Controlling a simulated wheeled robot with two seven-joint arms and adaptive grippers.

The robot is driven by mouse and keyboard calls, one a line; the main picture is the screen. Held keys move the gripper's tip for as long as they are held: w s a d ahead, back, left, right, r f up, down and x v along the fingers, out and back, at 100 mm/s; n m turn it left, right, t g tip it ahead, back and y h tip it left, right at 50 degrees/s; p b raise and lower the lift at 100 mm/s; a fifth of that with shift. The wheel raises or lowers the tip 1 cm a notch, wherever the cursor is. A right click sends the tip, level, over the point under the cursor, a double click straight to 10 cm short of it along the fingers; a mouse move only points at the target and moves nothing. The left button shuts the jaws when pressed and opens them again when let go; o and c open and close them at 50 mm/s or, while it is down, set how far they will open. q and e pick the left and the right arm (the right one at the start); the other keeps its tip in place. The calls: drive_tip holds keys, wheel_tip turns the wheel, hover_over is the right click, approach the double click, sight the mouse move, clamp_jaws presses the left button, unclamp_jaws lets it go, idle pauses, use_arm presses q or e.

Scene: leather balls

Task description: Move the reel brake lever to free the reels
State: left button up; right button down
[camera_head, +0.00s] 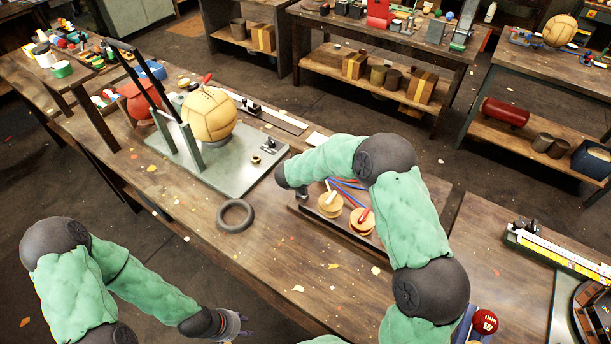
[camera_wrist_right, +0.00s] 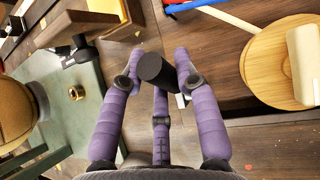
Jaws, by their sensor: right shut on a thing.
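My right gripper (camera_wrist_right: 158,72) is shut on a short black cylindrical knob (camera_wrist_right: 157,70), seen between its purple fingers in the wrist view. I take the knob to be the brake lever's grip; the rest of the lever is hidden. In the head view my right wrist covers this spot at the left end of the reel tray (camera_head: 327,233). Two round wooden reels stand on the tray: one with a white handle (camera_head: 331,205), also in the wrist view (camera_wrist_right: 265,68), and one with a red handle (camera_head: 358,226). My left gripper (camera_head: 236,322) hangs low at the bottom, away from the reels; its fingers are too small to judge.
A tan leather ball (camera_head: 209,114) sits on a green metal stand plate (camera_head: 240,178). A dark ring (camera_head: 235,215) lies on the bench in front of it. Blue and red rods (camera_head: 347,184) lie behind the reels. The bench's front middle is mostly clear.

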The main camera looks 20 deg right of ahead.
drive_tip(key=c, duration=0.9)
unclamp_jaws()
drive_tip(key=shift+w+d, duration=0.1)
drive_tip(key=v, duration=1.2)
